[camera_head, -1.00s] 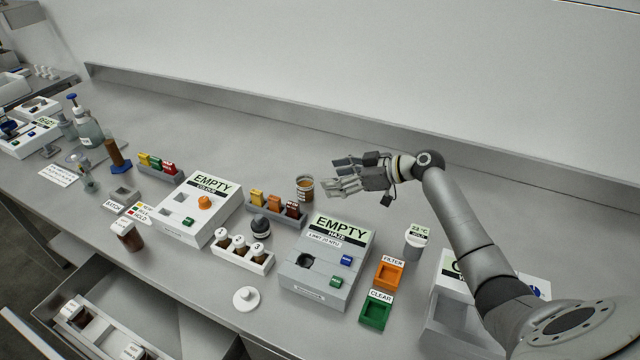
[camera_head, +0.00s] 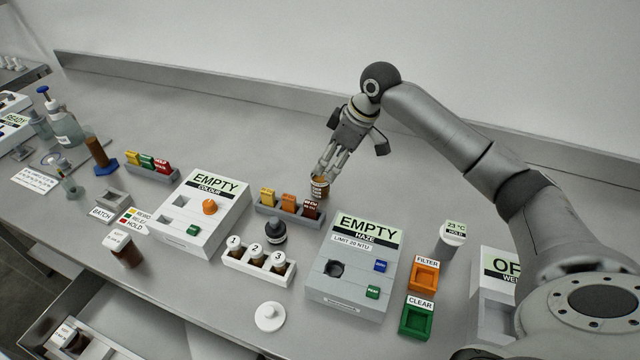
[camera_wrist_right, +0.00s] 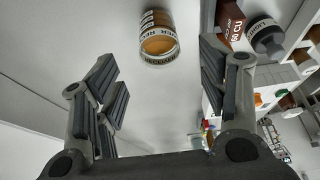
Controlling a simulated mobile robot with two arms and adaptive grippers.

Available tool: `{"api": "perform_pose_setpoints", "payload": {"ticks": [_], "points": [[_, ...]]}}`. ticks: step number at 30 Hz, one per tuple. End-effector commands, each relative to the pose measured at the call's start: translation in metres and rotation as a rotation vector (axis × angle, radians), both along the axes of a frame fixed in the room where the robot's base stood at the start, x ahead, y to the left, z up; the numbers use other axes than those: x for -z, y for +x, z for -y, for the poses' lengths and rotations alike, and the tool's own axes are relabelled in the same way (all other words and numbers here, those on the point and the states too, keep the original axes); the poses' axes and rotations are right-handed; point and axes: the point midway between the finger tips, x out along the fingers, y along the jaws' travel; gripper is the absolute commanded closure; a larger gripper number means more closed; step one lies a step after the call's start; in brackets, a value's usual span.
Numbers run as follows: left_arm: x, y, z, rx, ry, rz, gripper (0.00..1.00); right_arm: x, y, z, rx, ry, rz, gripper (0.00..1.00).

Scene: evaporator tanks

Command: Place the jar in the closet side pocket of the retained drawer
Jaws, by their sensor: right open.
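A small open jar of amber liquid (camera_head: 320,189) stands on the bench behind the card rack; in the right wrist view the jar (camera_wrist_right: 158,40) lies ahead, between the spread fingers, with dark printing on its label. My right gripper (camera_head: 324,172) points down at this jar, open, with its fingertips close above or beside its rim; contact cannot be told. A brown jar with a white cap (camera_head: 124,248) stands at the bench's front left. An open drawer (camera_head: 112,297) at lower left holds a jar (camera_head: 66,337) in a white insert; the frame edge cuts it off. My left gripper is out of view.
The card rack (camera_head: 290,207) stands close in front of the amber jar. The COLOUR box (camera_head: 225,238), HAZE box (camera_head: 350,290), numbered vial rack (camera_head: 258,267) and dark-capped bottle (camera_head: 275,232) are nearby. The bench behind the jar is clear.

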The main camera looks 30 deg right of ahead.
Motion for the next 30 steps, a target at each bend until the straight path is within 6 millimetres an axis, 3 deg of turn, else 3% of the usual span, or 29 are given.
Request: {"api": "perform_pose_setpoints", "payload": {"ticks": [7, 15, 24, 30], "points": [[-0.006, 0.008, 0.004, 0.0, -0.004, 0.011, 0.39, 0.018, 0.007, -0.007, -0.001, 0.002, 0.0, 0.34], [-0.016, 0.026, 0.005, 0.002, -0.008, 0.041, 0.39, 0.053, 0.019, -0.017, 0.0, 0.002, 0.001, 0.34], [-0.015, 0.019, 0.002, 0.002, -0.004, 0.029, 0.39, 0.059, 0.02, -0.018, -0.001, 0.001, 0.002, 0.34], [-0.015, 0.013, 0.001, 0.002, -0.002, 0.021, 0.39, 0.058, 0.02, -0.018, -0.001, 0.001, 0.002, 0.59]]}}
